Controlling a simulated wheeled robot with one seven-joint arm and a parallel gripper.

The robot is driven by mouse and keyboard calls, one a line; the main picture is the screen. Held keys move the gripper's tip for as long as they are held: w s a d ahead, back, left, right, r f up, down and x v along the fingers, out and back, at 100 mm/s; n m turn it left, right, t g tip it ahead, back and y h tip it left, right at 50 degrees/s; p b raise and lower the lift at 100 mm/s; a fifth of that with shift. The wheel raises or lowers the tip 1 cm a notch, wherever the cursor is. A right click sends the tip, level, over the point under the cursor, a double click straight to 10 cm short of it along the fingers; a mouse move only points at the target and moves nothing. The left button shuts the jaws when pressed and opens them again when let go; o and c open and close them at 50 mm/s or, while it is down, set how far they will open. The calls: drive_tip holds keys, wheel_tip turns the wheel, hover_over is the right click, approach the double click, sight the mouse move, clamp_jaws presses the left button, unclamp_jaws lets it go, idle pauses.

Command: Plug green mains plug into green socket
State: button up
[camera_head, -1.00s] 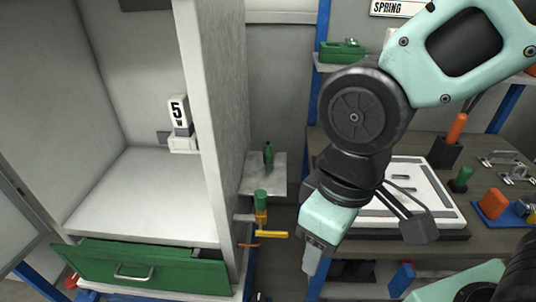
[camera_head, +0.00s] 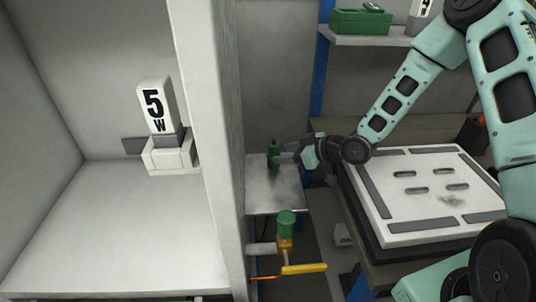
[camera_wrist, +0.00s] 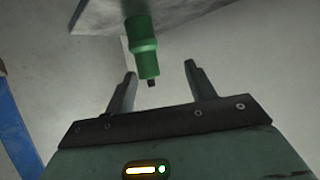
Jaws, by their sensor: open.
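The green plug (camera_head: 273,155), a slim cylinder with a dark tip, stands upright on a small grey metal shelf (camera_head: 285,196) beside the cabinet wall. My gripper (camera_head: 286,157) is level with it, coming from the right. In the wrist view the green plug (camera_wrist: 144,45) lies just ahead of my open fingers (camera_wrist: 160,82), with its dark end near the gap between the tips; nothing is held. A second green cylinder (camera_head: 286,224) sits on a yellow fitting at the cabinet's side; I cannot tell surely that it is the green socket.
A yellow handle (camera_head: 303,268) sticks out below the second green cylinder. The cabinet's tall edge (camera_head: 216,150) stands close left of the shelf. A white slotted board (camera_head: 430,190) lies on the bench at right. A "5 W" block (camera_head: 157,115) is in the cabinet.

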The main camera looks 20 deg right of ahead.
sight(270, 151)
drive_tip(key=shift+w+d+f+t, duration=0.35)
drive_tip(key=shift+w+d+t, duration=0.05)
drive_tip(key=shift+w, duration=0.3)
drive_tip(key=shift+w+a+f+y, duration=0.3)
drive_tip(key=shift+w+a+f, duration=0.1)
drive_tip(key=shift+w+a, duration=0.4)
drive_tip(key=x, duration=0.2)
drive_tip(key=p+x, duration=0.1)
drive_tip(key=x, duration=0.2)
drive_tip(key=shift+w+d+f, duration=0.1)
drive_tip(key=shift+d+f, duration=0.1)
drive_tip(key=shift+d, duration=0.05)
drive_tip(key=c, duration=1.1)
